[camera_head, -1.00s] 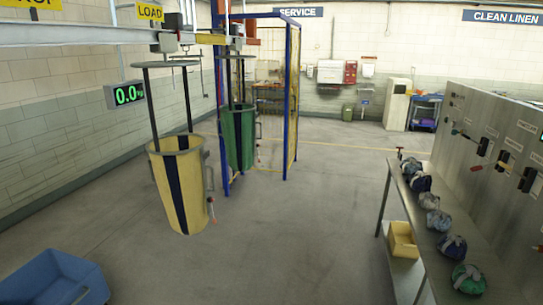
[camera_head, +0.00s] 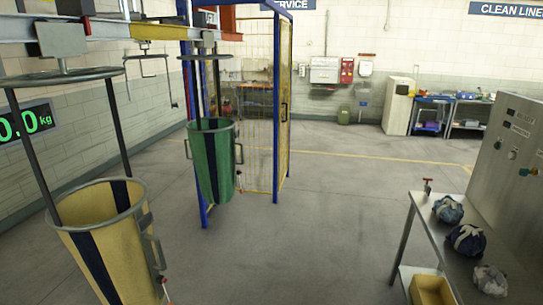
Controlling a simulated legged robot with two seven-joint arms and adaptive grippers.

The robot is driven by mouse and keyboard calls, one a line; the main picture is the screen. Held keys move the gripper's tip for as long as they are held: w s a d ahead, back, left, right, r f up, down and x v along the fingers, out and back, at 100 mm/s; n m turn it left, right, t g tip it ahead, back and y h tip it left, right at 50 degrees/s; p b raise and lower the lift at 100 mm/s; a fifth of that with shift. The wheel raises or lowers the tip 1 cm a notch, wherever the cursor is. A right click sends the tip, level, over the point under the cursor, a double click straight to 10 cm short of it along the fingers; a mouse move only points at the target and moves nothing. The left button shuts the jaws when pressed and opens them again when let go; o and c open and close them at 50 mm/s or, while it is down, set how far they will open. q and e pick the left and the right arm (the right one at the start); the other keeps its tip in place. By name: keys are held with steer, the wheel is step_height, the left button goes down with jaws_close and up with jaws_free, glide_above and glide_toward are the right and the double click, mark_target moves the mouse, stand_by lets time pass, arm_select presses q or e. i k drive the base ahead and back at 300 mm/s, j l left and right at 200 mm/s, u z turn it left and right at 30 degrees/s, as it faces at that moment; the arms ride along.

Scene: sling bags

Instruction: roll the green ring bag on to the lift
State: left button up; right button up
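The green ring bag (camera_head: 215,165) hangs by two dark straps from a ring (camera_head: 206,57) under the overhead rail (camera_head: 150,30). It is upright, with a handle on each side, and hangs in front of the blue-framed cage (camera_head: 278,110), which may be the lift; its label is partly cut off. A yellow ring bag (camera_head: 105,245) with a dark stripe hangs nearer, at the lower left, from its own ring (camera_head: 62,77). Neither of my grippers is in view.
A metal bench (camera_head: 420,215) with several cloth bundles (camera_head: 466,240) stands at the right, a yellow bin (camera_head: 432,290) below it. A weight display (camera_head: 28,120) is on the left wall. The floor (camera_head: 320,230) between the bags and bench is clear.

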mark_target(213, 144)
steer(key=i, duration=2.25)
